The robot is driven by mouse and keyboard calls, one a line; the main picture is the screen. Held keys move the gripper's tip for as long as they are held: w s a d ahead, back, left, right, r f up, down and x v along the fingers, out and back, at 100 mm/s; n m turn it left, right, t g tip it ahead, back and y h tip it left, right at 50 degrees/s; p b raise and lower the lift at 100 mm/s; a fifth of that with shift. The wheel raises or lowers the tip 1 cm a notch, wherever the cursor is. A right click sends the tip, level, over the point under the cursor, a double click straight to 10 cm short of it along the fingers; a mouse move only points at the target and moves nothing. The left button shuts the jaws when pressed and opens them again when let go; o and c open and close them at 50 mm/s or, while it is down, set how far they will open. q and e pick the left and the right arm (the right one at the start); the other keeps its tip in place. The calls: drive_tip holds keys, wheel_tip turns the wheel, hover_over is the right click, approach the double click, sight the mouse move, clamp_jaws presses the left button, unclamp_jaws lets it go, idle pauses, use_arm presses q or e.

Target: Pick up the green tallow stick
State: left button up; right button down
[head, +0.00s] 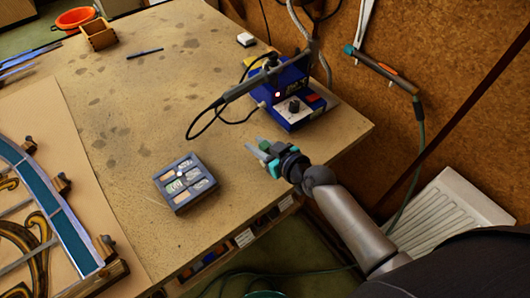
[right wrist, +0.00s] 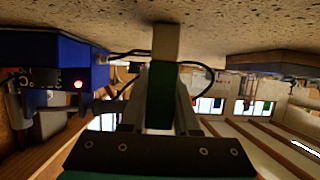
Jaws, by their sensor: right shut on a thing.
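My right gripper (head: 262,149) is over the right part of the workbench, in front of the blue soldering station. In the right wrist view its fingers (right wrist: 162,100) are shut on the green tallow stick (right wrist: 160,95). The stick has a green lower part between the fingers and a pale beige end (right wrist: 166,43) that sticks out past the fingertips towards the bench top. I cannot tell whether that end touches the bench. In the head view the stick is small and mostly hidden by the gripper. My left gripper is not in view.
The blue soldering station (head: 283,98) with its black cable stands behind the gripper. A dark grey divided tray (head: 185,194) lies to its left. The leaded panel (head: 66,228) is at far left. A wooden box (head: 97,36) and dark pen (head: 145,53) are farther back. The mid-bench is clear.

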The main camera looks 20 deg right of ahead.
drive_tip(key=shift+r, duration=0.1)
wheel_tip(320, 180, up, 20)
drive_tip(key=p, duration=0.5)
drive_tip(key=c, duration=1.2)
unclamp_jaws()
clamp_jaws()
